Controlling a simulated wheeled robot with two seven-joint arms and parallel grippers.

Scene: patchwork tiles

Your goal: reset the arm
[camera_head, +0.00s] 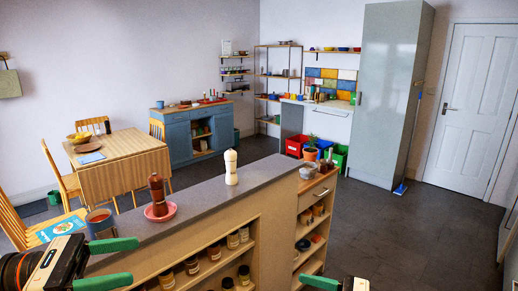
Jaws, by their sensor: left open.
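My left gripper (135,260) comes in at the lower left with its two green fingers apart and nothing visible between them.
Jars fill the shelves below. A wooden table (122,158) with chairs stands left. Dark floor (385,235) is clear at right, before the white door (473,110).

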